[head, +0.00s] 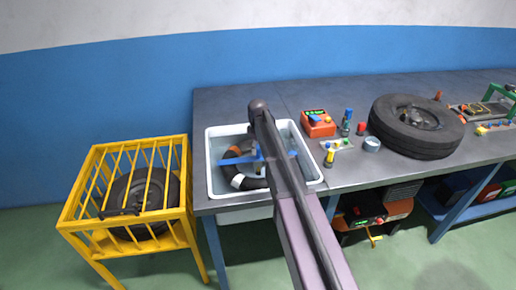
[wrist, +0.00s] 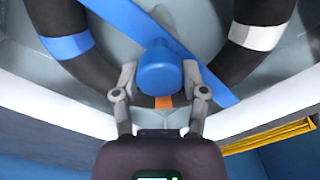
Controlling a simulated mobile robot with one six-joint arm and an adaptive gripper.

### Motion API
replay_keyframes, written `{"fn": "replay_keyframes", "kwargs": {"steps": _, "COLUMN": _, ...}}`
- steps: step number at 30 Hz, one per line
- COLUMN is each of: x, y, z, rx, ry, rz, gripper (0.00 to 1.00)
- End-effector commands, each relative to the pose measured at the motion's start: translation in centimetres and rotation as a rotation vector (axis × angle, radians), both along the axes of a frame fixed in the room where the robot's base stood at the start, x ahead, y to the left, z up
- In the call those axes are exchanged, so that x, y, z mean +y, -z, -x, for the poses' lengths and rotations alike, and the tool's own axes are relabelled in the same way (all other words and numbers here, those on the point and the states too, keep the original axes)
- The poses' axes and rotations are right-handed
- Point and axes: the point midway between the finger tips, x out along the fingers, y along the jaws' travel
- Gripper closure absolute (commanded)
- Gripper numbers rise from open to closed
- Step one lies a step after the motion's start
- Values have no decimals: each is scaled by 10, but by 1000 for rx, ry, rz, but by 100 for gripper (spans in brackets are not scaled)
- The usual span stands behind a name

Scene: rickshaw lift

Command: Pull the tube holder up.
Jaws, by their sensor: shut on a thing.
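The tube holder is a blue bar (wrist: 205,78) with a round blue knob (wrist: 160,68). It also shows in the head view (head: 236,160), lying across the white basin (head: 212,170). My gripper (wrist: 160,76) has its two fingers on either side of the knob and is shut on it. A black inner tube (wrist: 88,72) with blue, white and orange bands sits in the basin beneath the bar. It also shows in the head view (head: 231,169). My arm hides the gripper and part of the holder in the head view.
The basin is set in a grey workbench (head: 240,98). A yellow cage (head: 82,180) with a tire stands at left. The air above the basin looks clear.

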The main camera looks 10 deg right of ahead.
Motion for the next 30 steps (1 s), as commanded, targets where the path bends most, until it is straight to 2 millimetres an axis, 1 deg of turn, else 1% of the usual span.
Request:
{"fn": "replay_keyframes", "kwargs": {"steps": 1, "x": 0, "y": -9, "z": 0, "rx": 0, "ry": 0, "rz": 0, "gripper": 100}}
{"fn": "replay_keyframes", "kwargs": {"steps": 12, "x": 0, "y": -38, "z": 0, "rx": 0, "ry": 0, "rz": 0, "gripper": 100}}
{"fn": "replay_keyframes", "kwargs": {"steps": 25, "x": 0, "y": -40, "z": -1, "rx": -3, "ry": 0, "rz": 0, "gripper": 100}}
{"fn": "replay_keyframes", "kwargs": {"steps": 26, "x": 0, "y": -40, "z": -1, "rx": -3, "ry": 0, "rz": 0, "gripper": 41}}
{"fn": "replay_keyframes", "kwargs": {"steps": 27, "x": 0, "y": -40, "z": -2, "rx": -3, "ry": 0, "rz": 0, "gripper": 29}}
{"fn": "replay_keyframes", "kwargs": {"steps": 29, "x": 0, "y": -40, "z": -2, "rx": -3, "ry": 0, "rz": 0, "gripper": 11}}
{"fn": "replay_keyframes", "kwargs": {"steps": 30, "x": 0, "y": -40, "z": -1, "rx": -3, "ry": 0, "rz": 0, "gripper": 9}}
